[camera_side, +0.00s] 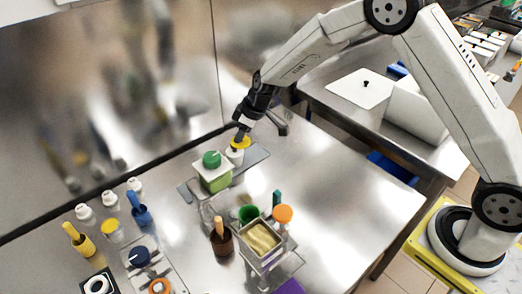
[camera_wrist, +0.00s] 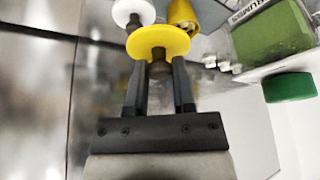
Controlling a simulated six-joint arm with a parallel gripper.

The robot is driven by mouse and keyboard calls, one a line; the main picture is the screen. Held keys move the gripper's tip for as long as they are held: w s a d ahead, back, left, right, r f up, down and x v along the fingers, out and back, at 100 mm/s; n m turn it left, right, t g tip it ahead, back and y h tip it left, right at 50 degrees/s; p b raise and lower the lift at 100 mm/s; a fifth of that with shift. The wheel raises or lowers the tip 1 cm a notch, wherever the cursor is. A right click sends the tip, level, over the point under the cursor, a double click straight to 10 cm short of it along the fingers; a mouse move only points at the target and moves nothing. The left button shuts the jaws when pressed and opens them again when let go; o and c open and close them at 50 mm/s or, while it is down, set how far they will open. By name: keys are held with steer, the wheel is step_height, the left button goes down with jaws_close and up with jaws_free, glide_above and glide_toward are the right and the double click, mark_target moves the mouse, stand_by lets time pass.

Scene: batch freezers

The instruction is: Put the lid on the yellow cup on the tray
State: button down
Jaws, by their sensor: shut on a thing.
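My gripper (camera_side: 242,130) is shut on a yellow lid (camera_side: 241,143) at the far side of the steel table. In the wrist view the gripper (camera_wrist: 160,74) grips the lid's dark knob, and the lid (camera_wrist: 158,42) is a flat yellow disc beyond the fingertips. A white item (camera_side: 235,156) stands just below the lid in the side view; whether they touch I cannot tell. A yellow cup-like item with a dark part (camera_wrist: 184,14) shows past the lid in the wrist view, partly hidden by it. A grey tray (camera_side: 257,153) lies under this group.
The table's right side is clear.

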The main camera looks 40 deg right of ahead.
steer(key=w+a+n+g, duration=0.1)
steer(key=w+a+n, duration=0.2)
steer(key=a, duration=0.5)
steer(key=shift+w+f+y, duration=0.3)
steer(key=shift+w, duration=0.55)
steer(key=shift+f, duration=0.2)
steer(key=shift+f, duration=2.95)
steer(key=shift+d+f, duration=0.1)
steer(key=shift+f, duration=0.1)
jaws_free()
steer(key=shift+r, duration=0.1)
